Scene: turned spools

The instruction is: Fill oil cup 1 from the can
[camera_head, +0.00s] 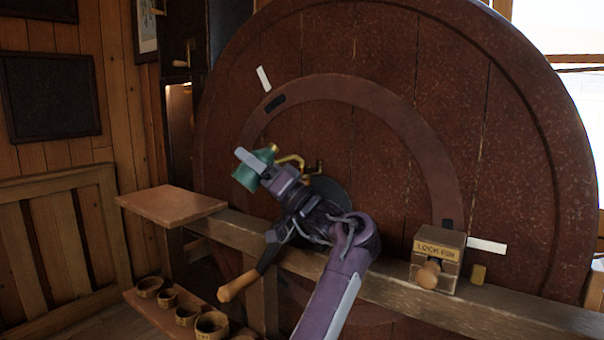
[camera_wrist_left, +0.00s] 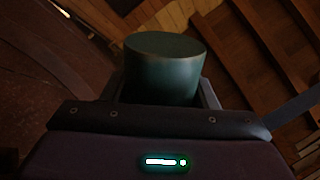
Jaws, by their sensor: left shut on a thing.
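My left gripper (camera_head: 261,169) is shut on a dark green oil can (camera_head: 246,178), held tilted in front of the big wheel near its hub (camera_head: 328,193). The can's round green end fills the middle of the left wrist view (camera_wrist_left: 165,65). A curved brass piece (camera_head: 290,159), which looks like the can's spout, reaches right from the can. A small brass fitting (camera_head: 319,168) stands above the hub close to it. I cannot tell whether they touch, whether this fitting is oil cup 1, or whether oil flows. My right gripper is out of view.
A wooden beam (camera_head: 385,287) crosses before the wheel (camera_head: 400,75), with a lock pin box (camera_head: 450,242) on it. A wooden-handled crank (camera_head: 238,287) sticks out below my gripper. A bare wooden shelf (camera_head: 172,201) stands left, above a lower shelf with several bowls (camera_head: 212,325).

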